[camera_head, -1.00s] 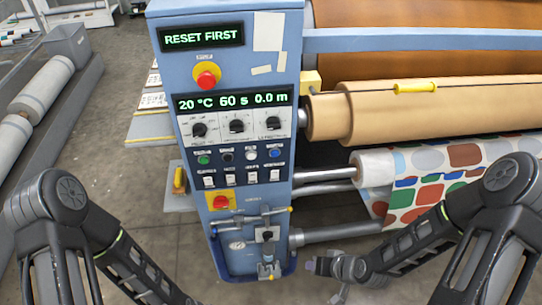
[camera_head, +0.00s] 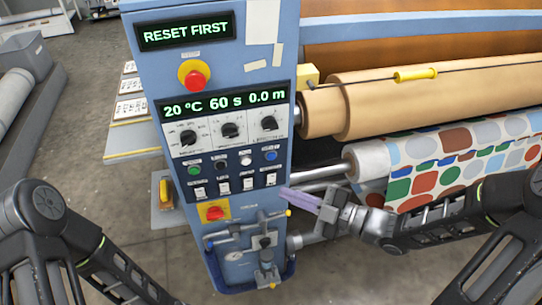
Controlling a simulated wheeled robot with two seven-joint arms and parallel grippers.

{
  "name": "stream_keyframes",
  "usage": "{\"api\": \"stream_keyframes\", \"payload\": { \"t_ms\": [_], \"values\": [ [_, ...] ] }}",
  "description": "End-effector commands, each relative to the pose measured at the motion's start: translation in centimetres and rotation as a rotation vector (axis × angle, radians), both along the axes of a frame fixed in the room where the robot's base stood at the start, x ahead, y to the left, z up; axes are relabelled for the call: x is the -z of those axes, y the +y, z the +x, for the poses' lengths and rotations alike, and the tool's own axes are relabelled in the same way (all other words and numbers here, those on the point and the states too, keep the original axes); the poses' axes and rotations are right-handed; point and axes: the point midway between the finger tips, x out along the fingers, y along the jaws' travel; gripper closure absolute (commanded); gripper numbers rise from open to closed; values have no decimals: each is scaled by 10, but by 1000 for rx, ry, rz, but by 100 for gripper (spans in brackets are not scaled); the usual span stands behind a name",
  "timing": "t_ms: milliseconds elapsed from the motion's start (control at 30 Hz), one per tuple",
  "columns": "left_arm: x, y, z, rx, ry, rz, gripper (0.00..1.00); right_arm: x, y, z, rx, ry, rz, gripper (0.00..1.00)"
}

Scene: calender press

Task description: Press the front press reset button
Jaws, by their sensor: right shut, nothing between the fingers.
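The blue press cabinet (camera_head: 215,100) stands in the middle, and its upper display (camera_head: 191,31) reads RESET FIRST. A row of small push buttons crosses the panel: green (camera_head: 194,170), black (camera_head: 220,166), white (camera_head: 246,160) and blue (camera_head: 270,155). Their labels are too small to read, so I cannot tell which is the reset. My right gripper (camera_head: 288,193) is shut and empty, its purplish fingers pointing left at the cabinet's right edge, below and right of the blue button. I cannot tell if it touches the cabinet. My left gripper is out of view; only its arm shows.
A red emergency knob (camera_head: 195,80) sits above the dials, and another red knob (camera_head: 214,212) below the switches. Tan rollers (camera_head: 390,105) and patterned fabric (camera_head: 450,160) extend right. Metal clamps (camera_head: 262,243) protrude at the cabinet's lower front. Floor shows left of the cabinet.

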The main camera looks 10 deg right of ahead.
Motion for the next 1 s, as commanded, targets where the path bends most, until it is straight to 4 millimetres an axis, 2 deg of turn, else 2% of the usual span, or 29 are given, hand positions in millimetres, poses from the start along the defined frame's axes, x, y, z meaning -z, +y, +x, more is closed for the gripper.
{"api": "stream_keyframes", "payload": {
  "t_ms": [267,467,1000],
  "values": [
    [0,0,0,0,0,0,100,1,0,2,1,3,2,100],
    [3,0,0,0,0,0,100,2,1,12,0,5,2,100],
    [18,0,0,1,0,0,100,2,5,77,1,3,2,100]
  ]
}}
